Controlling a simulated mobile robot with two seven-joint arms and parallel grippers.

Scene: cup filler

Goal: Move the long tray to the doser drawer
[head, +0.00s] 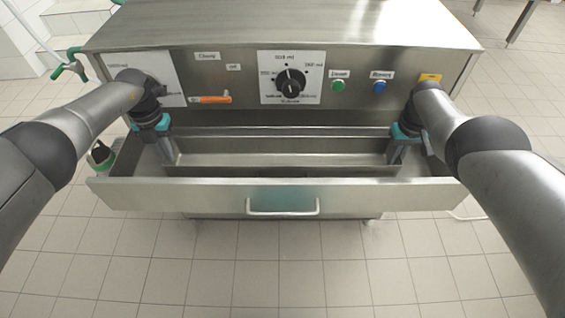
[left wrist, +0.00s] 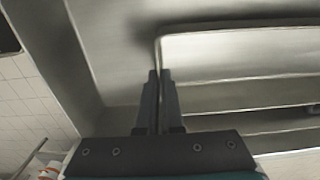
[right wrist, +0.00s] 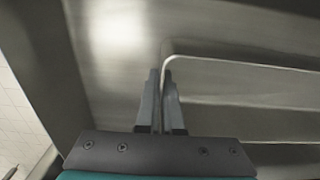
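The long metal tray (head: 285,157) is inside the open doser drawer (head: 220,192), lengthwise from left to right. Its rim shows in the left wrist view (left wrist: 245,32) and the right wrist view (right wrist: 240,64). My left gripper (head: 170,158) is at the tray's left end, its fingers closed on the end wall (left wrist: 160,75). My right gripper (head: 396,155) is at the tray's right end, its fingers closed on that end wall (right wrist: 163,75). The tray looks level. I cannot tell whether its underside touches the drawer floor.
The steel doser (head: 200,110) stands behind the drawer, with a black dial (head: 290,83), a green button (head: 338,86), a blue button (head: 379,87) and an orange-handled lever (head: 213,99). The drawer's front handle (head: 282,212) faces me. Bare drawer floor shows beside both tray ends.

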